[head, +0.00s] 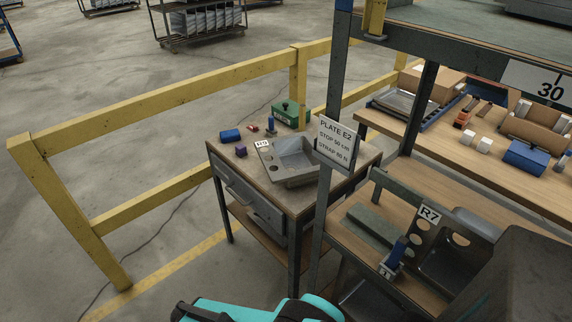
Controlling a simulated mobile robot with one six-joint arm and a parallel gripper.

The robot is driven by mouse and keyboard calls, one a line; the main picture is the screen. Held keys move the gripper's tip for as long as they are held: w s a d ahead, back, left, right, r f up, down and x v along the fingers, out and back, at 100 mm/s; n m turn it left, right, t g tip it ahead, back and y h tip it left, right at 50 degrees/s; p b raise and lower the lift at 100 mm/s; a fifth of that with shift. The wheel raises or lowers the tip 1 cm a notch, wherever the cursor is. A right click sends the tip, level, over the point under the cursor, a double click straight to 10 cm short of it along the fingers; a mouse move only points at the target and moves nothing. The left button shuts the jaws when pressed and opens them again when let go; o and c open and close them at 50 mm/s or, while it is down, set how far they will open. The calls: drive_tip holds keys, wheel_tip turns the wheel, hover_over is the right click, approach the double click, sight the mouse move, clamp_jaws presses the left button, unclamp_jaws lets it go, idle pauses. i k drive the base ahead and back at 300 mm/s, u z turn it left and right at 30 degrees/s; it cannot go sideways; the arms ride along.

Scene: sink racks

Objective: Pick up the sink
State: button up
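A grey metal sink (297,157) lies on the small workbench (335,178), basin facing up. Its left flange has round holes and a small white tag. A second metal sink-like piece (455,262) with round holes and an R7 tag stands in the rack at the lower right, partly hidden by a dark grey block in front. My gripper is not in view. A teal and black part, likely of my arm, shows at the bottom edge, apart from both sinks.
A grey rack post with a PLATE E2 sign (336,143) stands just right of the sink. A blue item (230,136) and a green box (290,113) share the workbench. A yellow rail (170,94) runs behind. The wooden shelf (500,161) holds several parts. Floor at left is clear.

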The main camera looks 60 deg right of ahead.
sight(294, 151)
drive_tip(key=z, duration=0.1)
drive_tip(key=i, duration=0.95)
drive_tip(key=u, duration=0.1)
